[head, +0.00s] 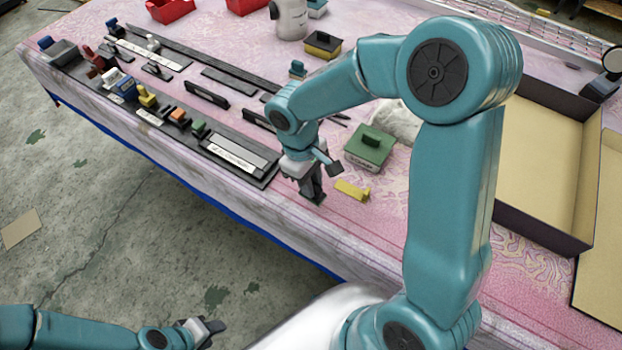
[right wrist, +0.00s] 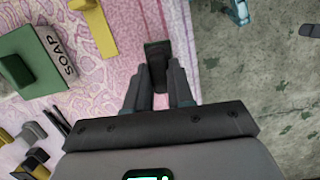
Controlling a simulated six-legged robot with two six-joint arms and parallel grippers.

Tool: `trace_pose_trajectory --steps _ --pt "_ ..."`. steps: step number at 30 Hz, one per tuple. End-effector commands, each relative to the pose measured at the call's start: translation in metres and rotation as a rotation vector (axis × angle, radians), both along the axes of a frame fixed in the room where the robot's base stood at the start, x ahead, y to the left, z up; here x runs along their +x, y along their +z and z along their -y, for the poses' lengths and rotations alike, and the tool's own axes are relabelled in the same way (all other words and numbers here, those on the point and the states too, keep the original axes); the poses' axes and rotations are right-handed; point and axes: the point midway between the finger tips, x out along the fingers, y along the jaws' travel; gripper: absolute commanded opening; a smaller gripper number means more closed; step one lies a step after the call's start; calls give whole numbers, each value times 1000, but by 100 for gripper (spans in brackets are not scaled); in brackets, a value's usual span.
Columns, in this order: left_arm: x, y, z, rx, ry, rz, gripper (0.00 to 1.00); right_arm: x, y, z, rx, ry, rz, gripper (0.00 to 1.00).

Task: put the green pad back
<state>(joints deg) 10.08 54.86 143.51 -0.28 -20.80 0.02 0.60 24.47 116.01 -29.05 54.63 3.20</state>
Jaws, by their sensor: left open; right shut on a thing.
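My right gripper (head: 313,186) is low over the table near its front edge. In the right wrist view its fingers (right wrist: 157,88) are shut on a small dark block (right wrist: 157,58) with a faint green tint at its far end; I cannot tell for sure that it is the green pad. A green block with a dark handle (head: 368,147) sits to the right of this gripper. In the right wrist view this block (right wrist: 28,62) is marked SOAP. A small green piece (head: 199,127) stands on the dark rack at the left. My left gripper (head: 208,328) is open and empty, off the table over the floor.
A yellow piece (head: 352,190) lies just right of my right gripper. The dark rack (head: 215,150) holds several coloured pieces and a white-labelled slot along the front edge. An open box (head: 545,235) stands at the right. Red bins (head: 170,10) are at the back.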

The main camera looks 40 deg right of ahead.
Motion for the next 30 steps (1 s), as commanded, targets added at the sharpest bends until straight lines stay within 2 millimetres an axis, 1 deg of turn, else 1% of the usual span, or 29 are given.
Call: trace_pose_trajectory --steps 1,3,12,15,30 --pt "0 -7 0 0 0 0 43 0 -8 0 0 0 0 0" --pt "0 -12 0 0 0 0 43 0 -13 0 0 0 0 0" --pt "0 -31 0 0 0 0 43 0 -36 0 0 0 0 0" --pt "0 -34 0 0 0 0 43 0 -40 0 0 0 0 0" --pt "0 -35 0 0 0 0 43 0 -41 0 0 0 0 0"
